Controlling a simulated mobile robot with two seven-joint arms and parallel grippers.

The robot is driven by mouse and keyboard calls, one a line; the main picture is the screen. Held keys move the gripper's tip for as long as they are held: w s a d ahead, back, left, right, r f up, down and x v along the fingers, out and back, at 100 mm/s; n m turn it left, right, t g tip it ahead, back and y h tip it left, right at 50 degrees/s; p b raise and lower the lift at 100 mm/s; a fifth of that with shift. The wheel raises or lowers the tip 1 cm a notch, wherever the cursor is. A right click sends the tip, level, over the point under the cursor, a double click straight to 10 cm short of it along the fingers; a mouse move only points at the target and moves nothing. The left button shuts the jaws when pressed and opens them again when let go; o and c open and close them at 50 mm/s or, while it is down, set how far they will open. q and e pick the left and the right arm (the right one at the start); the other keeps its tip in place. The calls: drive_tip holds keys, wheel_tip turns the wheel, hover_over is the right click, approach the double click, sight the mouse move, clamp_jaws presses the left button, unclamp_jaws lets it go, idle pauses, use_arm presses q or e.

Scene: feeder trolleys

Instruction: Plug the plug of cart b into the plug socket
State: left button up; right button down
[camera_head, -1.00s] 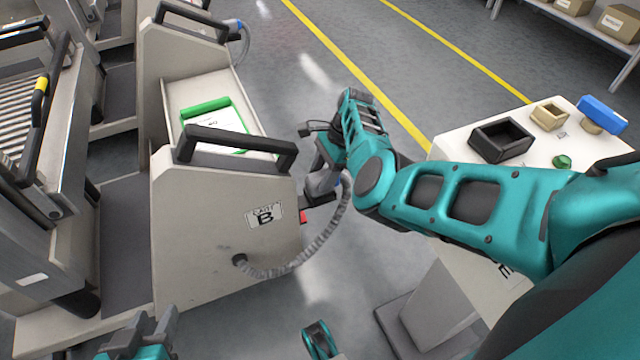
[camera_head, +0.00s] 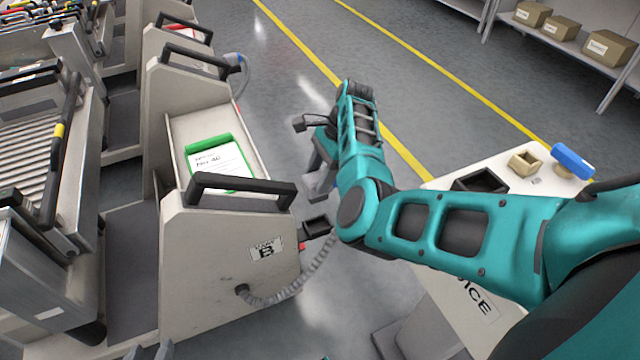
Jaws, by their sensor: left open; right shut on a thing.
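Cart B (camera_head: 205,265) stands left of centre, with a "CART B" label (camera_head: 266,249) on its end panel. A grey corrugated hose (camera_head: 290,293) leaves this panel and curves up behind my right forearm. My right gripper (camera_head: 322,170) is shut on the plug (camera_head: 319,186), a grey piece partly hidden by the wrist, held above and beside the cart's right edge. A black, open-topped holder (camera_head: 315,228) sticks out from the cart's side just below; I cannot tell whether it is the plug socket. My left gripper (camera_head: 150,352) is open at the bottom edge, with only its tips showing.
Other carts (camera_head: 175,90) line the left. Floor beyond is clear up to a shelf (camera_head: 560,40).

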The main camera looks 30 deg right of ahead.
sight(320, 175)
wheel_tip(320, 175, up, 8)
drive_tip(key=shift+f+p, duration=0.25)
drive_tip(key=shift+p, duration=0.85)
drive_tip(key=shift+r+p, duration=0.8)
drive_tip(key=shift+p, duration=0.5)
use_arm(q)
wheel_tip(320, 175, up, 8)
drive_tip(key=p, duration=0.2)
drive_tip(key=shift+w+r, duration=0.15)
drive_tip(key=shift+w, duration=0.05)
use_arm(e)
drive_tip(key=shift+r, duration=0.6)
